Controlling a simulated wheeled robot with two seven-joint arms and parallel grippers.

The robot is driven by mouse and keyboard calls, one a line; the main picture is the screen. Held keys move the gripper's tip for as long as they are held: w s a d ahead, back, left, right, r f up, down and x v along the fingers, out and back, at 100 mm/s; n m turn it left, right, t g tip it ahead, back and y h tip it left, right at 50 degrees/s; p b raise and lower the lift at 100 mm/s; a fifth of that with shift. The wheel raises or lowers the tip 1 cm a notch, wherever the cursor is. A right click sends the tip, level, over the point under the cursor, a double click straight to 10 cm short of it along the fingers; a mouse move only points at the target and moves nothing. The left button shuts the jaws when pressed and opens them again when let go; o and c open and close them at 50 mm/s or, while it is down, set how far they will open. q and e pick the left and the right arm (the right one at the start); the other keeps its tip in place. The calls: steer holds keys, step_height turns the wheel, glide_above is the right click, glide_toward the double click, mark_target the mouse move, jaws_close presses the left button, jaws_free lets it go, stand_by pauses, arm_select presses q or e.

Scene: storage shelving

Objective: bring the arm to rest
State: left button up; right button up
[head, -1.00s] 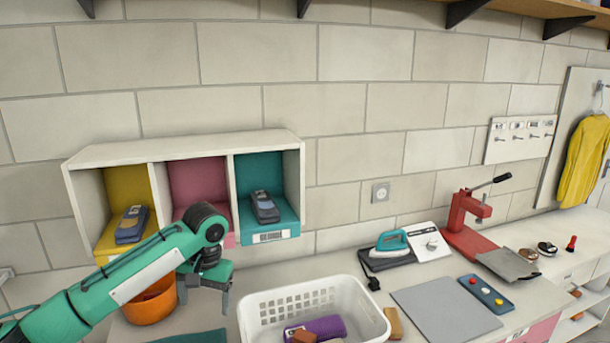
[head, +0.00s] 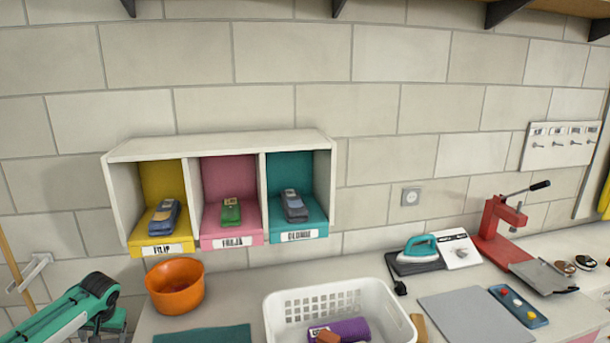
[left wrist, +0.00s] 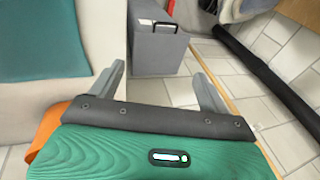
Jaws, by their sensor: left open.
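My left arm (head: 65,312) is low at the left edge of the head view, left of the orange bowl and below the shelf. Its gripper is mostly cut off there. In the left wrist view my left gripper (left wrist: 158,72) is open, its two grey fingers wide apart with nothing between them. Beyond the fingers are a grey box (left wrist: 158,52) and the tiled floor. My right gripper is not in view.
The wall shelf (head: 222,148) has yellow, pink and teal compartments, each with one device. The orange bowl (head: 175,290) and white basket (head: 390,300) stand on the counter. An iron (head: 420,248) and red press (head: 495,225) are right. A long dark pole (left wrist: 262,75) crosses the wrist view.

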arm_select(q)
steer(key=s+a+f+m+y, duration=0.3)
steer(key=s+a+f+y, duration=0.1)
steer(key=s+a+f, duration=1.6)
steer(key=s+a+f+m, duration=0.1)
steer(key=s+a+m, duration=0.1)
steer(key=s+a, duration=0.5)
steer(key=s+a+f+m+t+y, duration=0.1)
steer(key=s+a+m, duration=0.1)
steer(key=s, duration=0.8)
steer(key=s+a+f+m, duration=0.1)
steer(key=s+a+m, duration=0.3)
steer(key=s, duration=0.5)
steer(key=s+d+f+n+h, duration=0.2)
steer(key=s+d+f, duration=0.1)
steer(key=d+f, duration=1.05)
steer(key=s+d+f+n+h, duration=0.1)
steer(key=s+d+f+h, duration=0.15)
steer(key=d+f, duration=1.05)
steer(key=s+d+f+h, duration=0.1)
steer(key=d+f, duration=0.1)
steer(key=d, duration=1.1)
steer(key=s+d+f+n+h+b, duration=0.1)
steer(key=d+f+h, duration=0.1)
steer(key=d, duration=1.1)
steer(key=s+d+f+n+g+h, duration=0.1)
steer(key=d+f, duration=0.1)
steer(key=d, duration=1.2)
steer(key=shift+f, duration=0.15)
steer(key=shift+d, duration=0.1)
